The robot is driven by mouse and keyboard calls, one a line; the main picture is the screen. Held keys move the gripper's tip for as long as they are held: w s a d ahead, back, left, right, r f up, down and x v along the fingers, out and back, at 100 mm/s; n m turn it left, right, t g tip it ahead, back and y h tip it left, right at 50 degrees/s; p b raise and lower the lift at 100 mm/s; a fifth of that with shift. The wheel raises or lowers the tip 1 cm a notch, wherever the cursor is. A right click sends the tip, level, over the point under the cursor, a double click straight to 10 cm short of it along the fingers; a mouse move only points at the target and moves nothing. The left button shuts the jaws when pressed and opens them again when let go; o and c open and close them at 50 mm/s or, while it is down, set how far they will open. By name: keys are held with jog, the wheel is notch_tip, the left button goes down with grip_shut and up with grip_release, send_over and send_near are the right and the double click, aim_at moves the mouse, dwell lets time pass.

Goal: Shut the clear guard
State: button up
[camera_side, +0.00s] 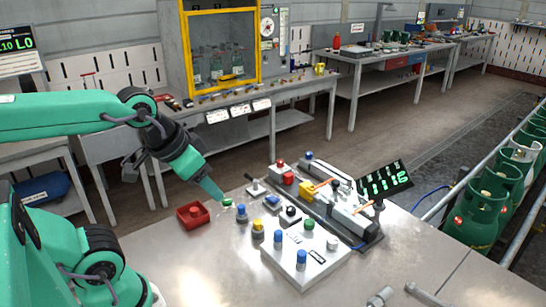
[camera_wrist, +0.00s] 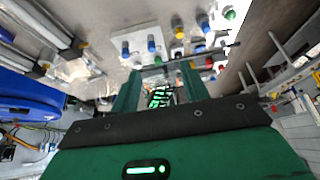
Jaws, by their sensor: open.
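I cannot make out the clear guard for certain in either view. In the side view a control panel (camera_side: 283,262) with coloured buttons lies on the metal table. A red box with a red button (camera_side: 193,213) sits to its left. I see nothing held.
A grey device (camera_side: 346,212) with yellow and red parts stands behind the panel, beside the display (camera_side: 385,180). A blue knob (camera_side: 241,212) and a yellow knob (camera_side: 258,228) rise near my gripper. Bare table lies in front, with loose metal parts (camera_side: 381,297) at the edge.

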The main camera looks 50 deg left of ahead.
jog(key=w+r+m+g, duration=0.15)
jog(key=w+r, duration=0.35)
jog(key=w, duration=0.5)
jog(key=m+g, duration=0.4)
jog(key=m, duration=0.4)
send_over(336, 181)
jog(key=shift+n, duration=0.25)
jog(key=shift+s+d+f, duration=0.1)
jog(key=shift+f, duration=5.4)
jog(key=shift+f, duration=0.15)
jog(key=shift+f, duration=3.75)
grip_shut()
